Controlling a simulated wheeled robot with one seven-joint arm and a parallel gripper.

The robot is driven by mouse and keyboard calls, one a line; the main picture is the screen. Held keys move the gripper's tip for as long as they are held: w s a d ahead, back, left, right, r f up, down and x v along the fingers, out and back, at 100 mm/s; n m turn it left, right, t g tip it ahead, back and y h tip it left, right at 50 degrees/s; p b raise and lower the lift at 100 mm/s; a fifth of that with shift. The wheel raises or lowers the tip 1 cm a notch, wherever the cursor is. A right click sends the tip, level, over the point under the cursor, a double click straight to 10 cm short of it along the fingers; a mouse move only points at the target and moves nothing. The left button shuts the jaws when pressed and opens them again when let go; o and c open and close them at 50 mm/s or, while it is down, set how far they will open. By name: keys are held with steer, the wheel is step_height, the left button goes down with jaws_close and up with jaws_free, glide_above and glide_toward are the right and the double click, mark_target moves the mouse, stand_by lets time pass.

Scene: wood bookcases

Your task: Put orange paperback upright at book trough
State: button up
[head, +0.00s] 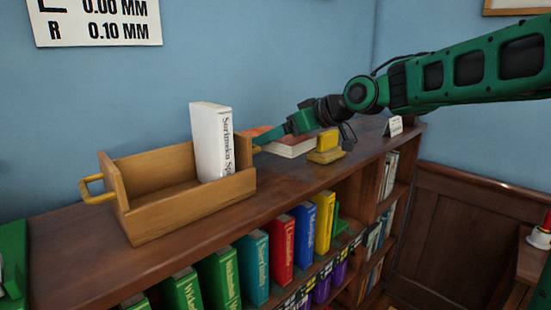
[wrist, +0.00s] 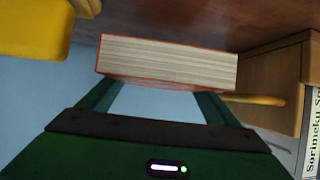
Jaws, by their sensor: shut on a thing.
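The orange paperback (head: 296,149) is flat, with its pale page edge showing, at the bookcase top right of the trough. In the wrist view the orange paperback (wrist: 165,62) spans between my two fingers, page edge toward the camera. My gripper (head: 275,137) is shut on it; my gripper also shows in the wrist view (wrist: 158,92). I cannot tell whether the book touches the surface. The wooden book trough (head: 190,209) has an upright white book (head: 207,145) at its right end. The left part of the trough is empty.
A yellow object (head: 325,150) stands close to the right of the paperback; it also shows in the wrist view (wrist: 35,28). The trough has a yellow handle (head: 88,187) on its left end. Coloured books fill shelves below.

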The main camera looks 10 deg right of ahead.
mark_target(278, 164)
steer(key=shift+f, duration=2.6)
steer(key=o, duration=1.2)
